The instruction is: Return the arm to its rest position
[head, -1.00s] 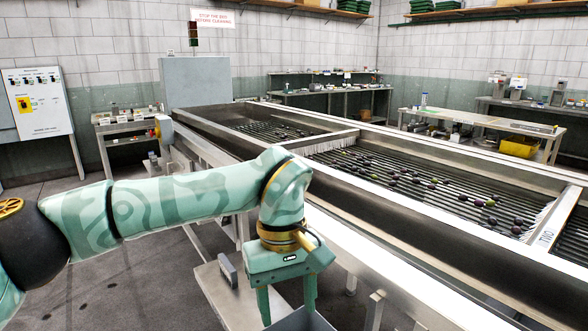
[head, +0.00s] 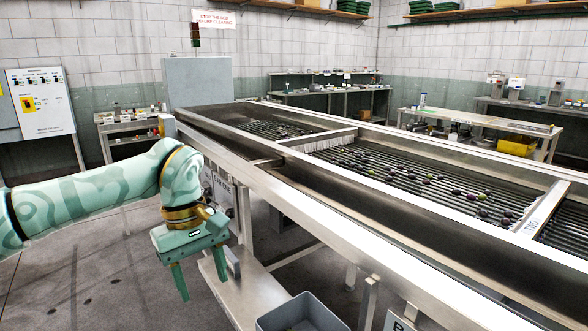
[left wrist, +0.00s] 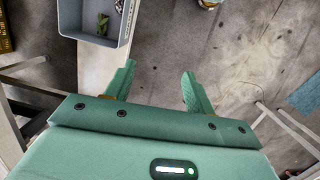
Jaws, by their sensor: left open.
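My left arm (head: 95,195) comes in from the left in the head view. Its gripper (head: 204,280) points down to the left of the roller sizer's metal frame, above the floor and beside a low metal shelf. The left wrist view shows its two green fingers (left wrist: 154,90) spread apart with nothing between them. My right gripper is in neither view.
The roller sizer (head: 345,230) fills the right side, with several dark and green fruits on its rollers. A grey bin (head: 275,322) stands at the bottom on the low shelf (head: 240,295); the left wrist view shows a small green item in this bin (left wrist: 66,22). Floor (head: 100,290) is clear at lower left.

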